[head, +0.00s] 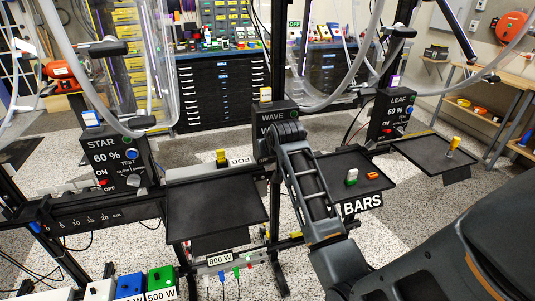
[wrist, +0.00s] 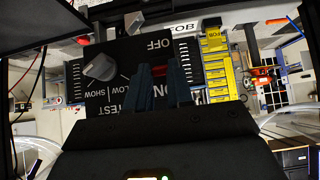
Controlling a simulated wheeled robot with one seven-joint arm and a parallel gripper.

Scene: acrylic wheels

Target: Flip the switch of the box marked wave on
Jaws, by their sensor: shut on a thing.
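The box marked WAVE (head: 272,107) stands at the middle of the head view, partly hidden behind my arm. My gripper (head: 289,131) is at its front. In the wrist view, which shows the box upside down, the black panel (wrist: 110,105) fills the centre, with OFF above and part of ON below. My gripper's two dark fingers (wrist: 164,84) are at the red switch (wrist: 160,72), shut on it with red showing between them. The fingers hide most of the switch, so I cannot tell which way it is tipped. A grey knob (wrist: 101,66) is beside it.
The STAR box (head: 112,155) is at left and the LEAF box (head: 391,110) at right. Black trays (head: 215,205) extend in front on the stands. The BARS tray (head: 340,165) near my arm holds small blocks. Clear tubes hang overhead.

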